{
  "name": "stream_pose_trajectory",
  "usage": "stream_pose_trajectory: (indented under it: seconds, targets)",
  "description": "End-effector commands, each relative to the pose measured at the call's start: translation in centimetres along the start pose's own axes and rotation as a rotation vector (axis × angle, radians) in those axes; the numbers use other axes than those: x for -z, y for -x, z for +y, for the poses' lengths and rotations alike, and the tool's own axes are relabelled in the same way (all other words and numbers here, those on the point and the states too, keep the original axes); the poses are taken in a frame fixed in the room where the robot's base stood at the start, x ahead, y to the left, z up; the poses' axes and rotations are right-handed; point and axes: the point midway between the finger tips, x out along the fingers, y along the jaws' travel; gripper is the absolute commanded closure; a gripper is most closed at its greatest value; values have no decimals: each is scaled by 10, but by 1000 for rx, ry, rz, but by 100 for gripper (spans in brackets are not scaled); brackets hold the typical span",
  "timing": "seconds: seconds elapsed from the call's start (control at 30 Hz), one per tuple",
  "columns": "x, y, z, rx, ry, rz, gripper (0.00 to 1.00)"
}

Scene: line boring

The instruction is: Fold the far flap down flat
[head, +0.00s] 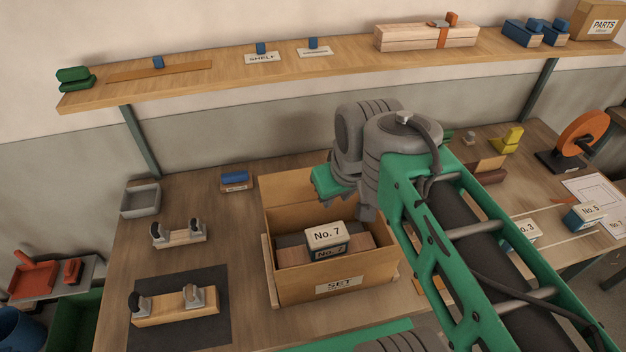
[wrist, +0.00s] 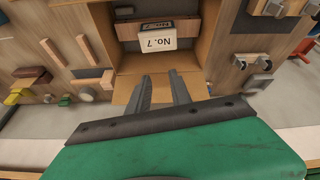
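The open cardboard box labelled SET (head: 315,290) stands on the bench. Its far flap (head: 288,190) appears raised at the back, with its right part hidden by my arm. In the wrist view the flap (wrist: 125,90) shows as a tan panel below the box opening. My gripper (wrist: 160,74) has its two grey fingers apart with nothing held between them. They overlap the flap in that view; I cannot tell whether they touch it. A block marked No. 7 (head: 326,236) lies inside the box and also shows in the wrist view (wrist: 158,42).
Two handled wooden tools (head: 180,235) (head: 175,305) and a grey tray (head: 141,200) lie left of the box. A small blue-topped block (head: 235,181) sits behind it to the left. A loaded shelf (head: 215,72) runs above the bench. More labelled blocks (head: 584,216) lie right.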

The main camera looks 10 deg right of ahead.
Motion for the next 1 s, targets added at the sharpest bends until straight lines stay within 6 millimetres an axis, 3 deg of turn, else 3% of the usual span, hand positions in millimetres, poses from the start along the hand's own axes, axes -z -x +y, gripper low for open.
stream_pose_trajectory:
  seconds: [0.27,0.43,0.7,0.83,1.0]
  targets:
    - [38,-10,2,46,277,-109,75]
    - [72,-27,5,115,548,-203,75]
    - [133,-100,16,363,1173,-369,75]
    - [143,-119,20,442,1329,-393,75]
    - [136,-136,19,459,1363,-396,75]
